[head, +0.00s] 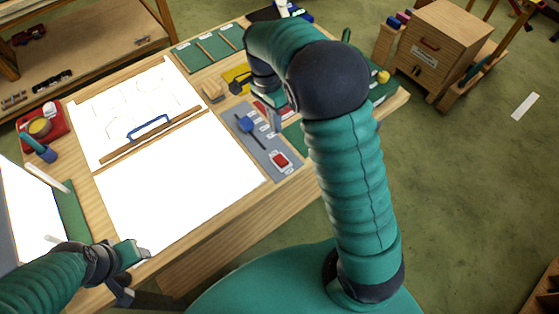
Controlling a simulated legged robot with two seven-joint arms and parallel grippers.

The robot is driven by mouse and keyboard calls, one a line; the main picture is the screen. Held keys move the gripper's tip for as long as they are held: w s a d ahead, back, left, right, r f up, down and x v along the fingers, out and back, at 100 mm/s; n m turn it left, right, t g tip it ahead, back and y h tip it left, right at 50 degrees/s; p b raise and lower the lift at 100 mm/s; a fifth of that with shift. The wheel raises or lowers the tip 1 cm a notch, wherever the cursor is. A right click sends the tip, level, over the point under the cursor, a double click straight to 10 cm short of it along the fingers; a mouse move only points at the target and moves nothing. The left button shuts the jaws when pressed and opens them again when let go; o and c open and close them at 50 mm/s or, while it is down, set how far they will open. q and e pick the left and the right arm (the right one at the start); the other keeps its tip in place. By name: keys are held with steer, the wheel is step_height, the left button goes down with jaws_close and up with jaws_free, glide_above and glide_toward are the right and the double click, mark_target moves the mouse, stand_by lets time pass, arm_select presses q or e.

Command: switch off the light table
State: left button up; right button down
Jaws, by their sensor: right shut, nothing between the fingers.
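The light table's two white panels glow brightly; the upper one (130,100) bears faint line drawings and the lower one (180,190) is bare. A grey control strip (262,147) runs along their right side.
A red tray (41,127) is at the left, green mats (209,46) at the back. A wooden cabinet (440,45) stands at the right. Green floor is open beyond the right edge.

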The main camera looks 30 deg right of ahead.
steer(key=d, duration=0.1)
glide_toward(283, 161)
steer(key=f+p, duration=0.1)
steer(key=f, duration=0.2)
steer(key=s+f+p, duration=0.1)
steer(key=f, duration=0.1)
steer(key=shift+s+d+f, duration=0.2)
steer(key=shift+f, duration=0.15)
steer(key=shift+s+d+f, duration=0.1)
steer(key=shift+d+f, duration=0.05)
steer(key=shift+f, duration=0.4)
arm_select(q)
steer(key=shift+w+d+r, duration=0.1)
steer(key=shift+d+r, duration=0.15)
steer(key=shift+r, duration=0.25)
steer(key=shift+d+r, duration=0.25)
steer(key=shift+r, duration=0.25)
steer(key=shift+a+f, duration=0.1)
steer(key=shift+a, duration=0.05)
arm_select(e)
steer(key=shift+a, duration=0.25)
